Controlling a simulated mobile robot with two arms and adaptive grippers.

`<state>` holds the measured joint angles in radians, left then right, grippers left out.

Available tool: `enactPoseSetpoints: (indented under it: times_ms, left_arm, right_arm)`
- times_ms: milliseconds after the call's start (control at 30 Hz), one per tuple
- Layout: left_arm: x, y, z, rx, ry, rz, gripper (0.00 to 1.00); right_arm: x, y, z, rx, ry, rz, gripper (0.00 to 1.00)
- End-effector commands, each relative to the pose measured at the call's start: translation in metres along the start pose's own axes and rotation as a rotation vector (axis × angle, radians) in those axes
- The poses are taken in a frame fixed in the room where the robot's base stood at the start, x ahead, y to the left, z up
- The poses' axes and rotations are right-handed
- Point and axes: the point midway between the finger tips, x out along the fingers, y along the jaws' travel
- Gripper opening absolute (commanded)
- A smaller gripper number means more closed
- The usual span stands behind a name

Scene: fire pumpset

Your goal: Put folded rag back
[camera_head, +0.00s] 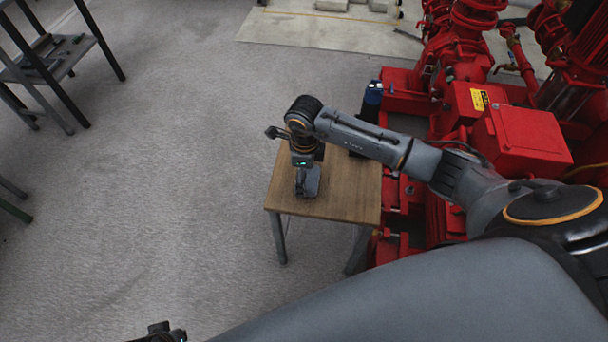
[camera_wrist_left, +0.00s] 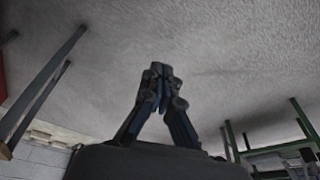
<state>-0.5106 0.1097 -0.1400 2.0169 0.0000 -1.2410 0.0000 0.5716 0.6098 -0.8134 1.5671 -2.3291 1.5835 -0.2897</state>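My right gripper (camera_head: 308,182) points down over a small wooden table (camera_head: 346,200), close to its top. Its fingers are small and dark here, so I cannot tell whether they are open or hold anything. I cannot make out a folded rag in either view; the right arm and gripper cover part of the tabletop. My left gripper shows in the left wrist view (camera_wrist_left: 162,78) with its fingertips together and nothing between them. Only a small part of it shows at the bottom edge of the head view.
A dark container with a blue top (camera_head: 373,93) stands at the table's back right, partly behind my right arm. Red pump machinery (camera_head: 520,138) is right beside the table. A dark metal shelf (camera_head: 52,60) stands at upper left. The grey floor left of the table is clear.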

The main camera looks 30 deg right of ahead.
Motion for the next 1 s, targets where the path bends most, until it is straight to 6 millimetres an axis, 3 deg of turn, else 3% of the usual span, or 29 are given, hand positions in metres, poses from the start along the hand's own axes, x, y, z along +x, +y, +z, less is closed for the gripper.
enactPoseSetpoints:
  times_ms: [333, 367, 433, 867, 1000]
  left_arm:
    - [-0.004, 0.0, -0.002, 0.0, 0.003, 0.0, 0.0]
    - [-0.006, 0.0, -0.002, 0.0, 0.004, 0.0, 0.0]
    - [-0.006, 0.0, -0.002, 0.0, 0.003, 0.0, 0.0]
    - [-0.006, 0.0, -0.002, 0.0, 0.005, 0.0, 0.0]
    - [0.007, -0.001, 0.003, 0.001, -0.006, -0.001, 0.0]
  right_arm:
    - [0.001, 0.0, 0.0, 0.001, -0.001, 0.0, 0.59]
    - [0.002, 0.0, 0.0, 0.001, 0.0, 0.0, 0.86]
    - [0.001, 0.0, 0.0, 0.001, 0.0, 0.0, 1.0]
    - [0.0, 0.0, 0.0, 0.001, 0.0, 0.0, 1.0]
    - [-0.015, -0.001, 0.001, 0.001, -0.003, -0.003, 1.0]
